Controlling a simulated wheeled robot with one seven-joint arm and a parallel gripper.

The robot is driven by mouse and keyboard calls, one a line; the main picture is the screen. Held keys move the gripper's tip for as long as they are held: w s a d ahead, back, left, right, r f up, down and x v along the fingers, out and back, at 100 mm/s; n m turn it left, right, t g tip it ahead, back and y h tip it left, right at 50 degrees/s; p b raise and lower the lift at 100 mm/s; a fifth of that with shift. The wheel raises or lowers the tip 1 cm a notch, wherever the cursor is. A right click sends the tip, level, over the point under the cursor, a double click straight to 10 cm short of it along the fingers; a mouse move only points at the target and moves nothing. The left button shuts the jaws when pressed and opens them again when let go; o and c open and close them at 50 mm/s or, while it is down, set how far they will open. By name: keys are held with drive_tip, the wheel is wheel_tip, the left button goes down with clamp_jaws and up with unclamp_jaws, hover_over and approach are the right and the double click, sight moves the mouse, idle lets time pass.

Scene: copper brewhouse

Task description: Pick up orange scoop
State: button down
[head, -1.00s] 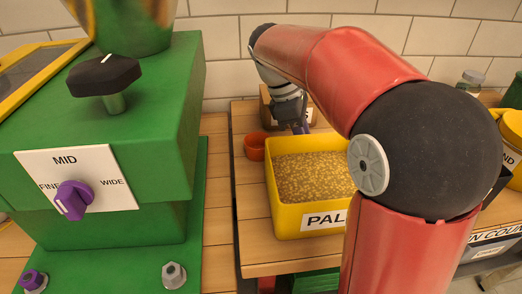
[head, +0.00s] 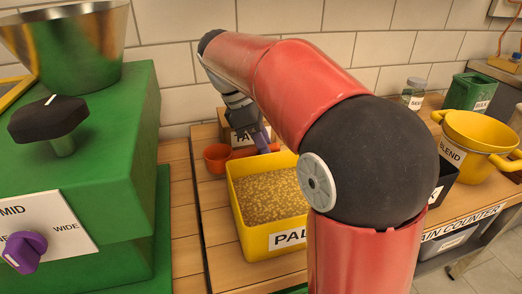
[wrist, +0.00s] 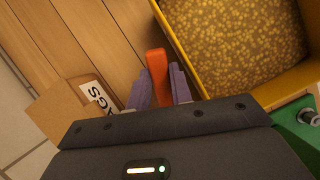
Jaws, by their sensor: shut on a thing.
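The orange scoop (head: 217,157) lies on the wooden counter at the back, beside the left rear corner of the yellow bin of grain. Its cup is to the left and its handle runs right. In the wrist view the orange handle (wrist: 156,72) stands between the two purple fingers. My gripper (head: 264,143) is low behind the bin, shut on the scoop's handle; it also shows in the wrist view (wrist: 159,83). The scoop's cup is hidden in the wrist view, and I cannot tell whether the scoop is clear of the counter.
The yellow bin (head: 243,241) of pale grain stands right in front of the scoop. A cardboard box (head: 234,134) stands behind it, near the tiled wall. A green mill (head: 105,150) fills the left. A yellow pot (head: 474,145) and green bin (head: 468,93) are at right.

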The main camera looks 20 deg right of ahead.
wheel_tip(320, 180, up, 16)
drive_tip(key=p, duration=0.3)
drive_tip(key=shift+r, duration=0.25)
drive_tip(key=shift+d, duration=0.1)
idle(0.4)
